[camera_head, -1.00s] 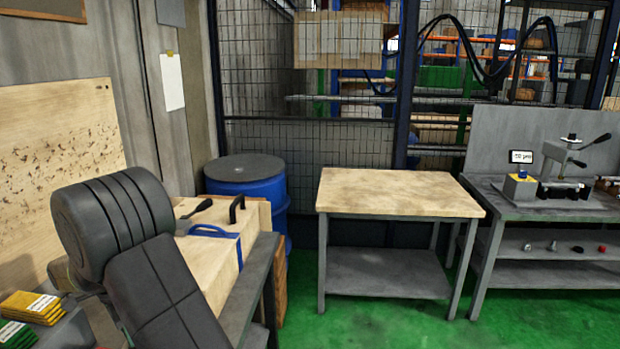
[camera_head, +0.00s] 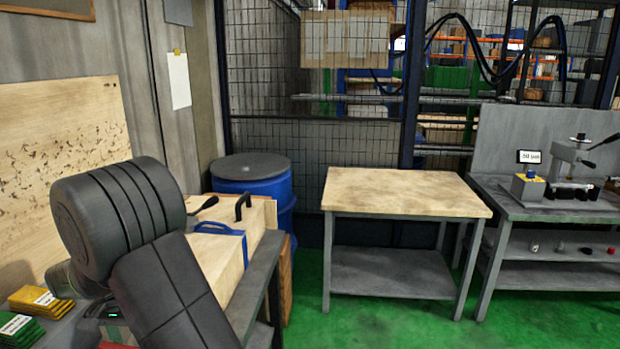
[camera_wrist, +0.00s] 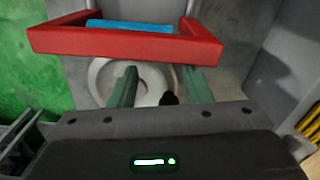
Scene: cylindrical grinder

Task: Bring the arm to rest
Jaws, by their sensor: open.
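My arm reaches in from the left of the head view, with its dark rounded links in front of the wooden bench. My gripper (camera_wrist: 160,86) shows in the wrist view as two greenish fingers standing well apart. It is open, and nothing is clearly held between the fingers. A pale round shape (camera_wrist: 146,77) lies behind and between the fingers.
A red-edged holder (camera_wrist: 125,42) with a blue piece (camera_wrist: 130,26) lies close beyond the fingers. Yellow packs (camera_head: 42,301) and green packs (camera_head: 20,330) lie at the left. A blue drum (camera_head: 268,184), a bare wood-topped table (camera_head: 400,192) and a grey bench (camera_head: 560,211) stand beyond.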

